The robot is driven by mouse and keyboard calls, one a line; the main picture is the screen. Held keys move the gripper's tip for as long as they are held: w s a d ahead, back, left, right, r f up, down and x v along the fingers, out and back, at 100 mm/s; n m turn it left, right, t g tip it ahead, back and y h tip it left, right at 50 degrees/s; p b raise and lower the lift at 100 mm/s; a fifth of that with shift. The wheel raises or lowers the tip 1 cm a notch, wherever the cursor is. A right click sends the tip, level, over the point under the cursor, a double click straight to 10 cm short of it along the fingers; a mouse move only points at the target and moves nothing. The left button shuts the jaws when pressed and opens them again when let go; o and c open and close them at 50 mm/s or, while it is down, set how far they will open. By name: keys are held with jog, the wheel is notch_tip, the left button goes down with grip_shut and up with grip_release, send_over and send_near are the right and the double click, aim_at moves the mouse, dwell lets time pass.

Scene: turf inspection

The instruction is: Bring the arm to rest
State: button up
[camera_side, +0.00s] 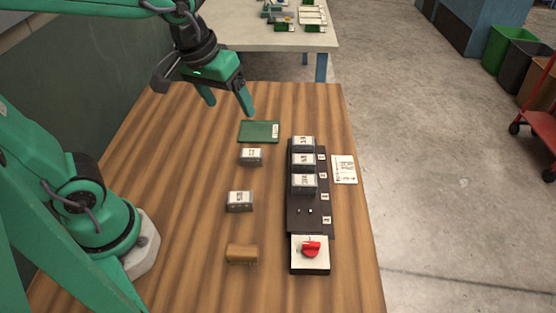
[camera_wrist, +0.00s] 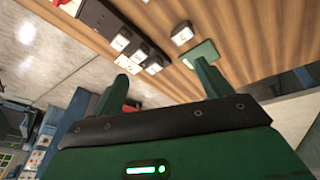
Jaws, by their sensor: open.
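My arm is green and reaches over the wooden table (camera_side: 190,215) from the left. My gripper (camera_side: 230,103) hangs in the air above the far part of the table, with its two green fingers spread apart and nothing between them. In the wrist view my gripper (camera_wrist: 160,85) also shows its fingers wide apart and empty. A flat green plate (camera_side: 259,133) with a white label lies on the table just below and right of the fingers, apart from them.
A dark rack (camera_side: 310,215) holds several labelled grey blocks (camera_side: 303,161). A red knob (camera_side: 311,248) sits at its near end. Two loose grey blocks (camera_side: 251,156) (camera_side: 240,201), a brown block (camera_side: 242,253) and a white card (camera_side: 344,169) lie around. A dark wall (camera_side: 80,85) stands left.

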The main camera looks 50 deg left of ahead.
jog(key=s+a+r+m+t, duration=0.1)
jog(key=s+a+m+t, duration=0.1)
jog(key=s, duration=0.5)
jog(key=shift+a+m+y, duration=0.3)
jog(key=shift+a+m, duration=0.3)
jog(key=shift+a, duration=0.4)
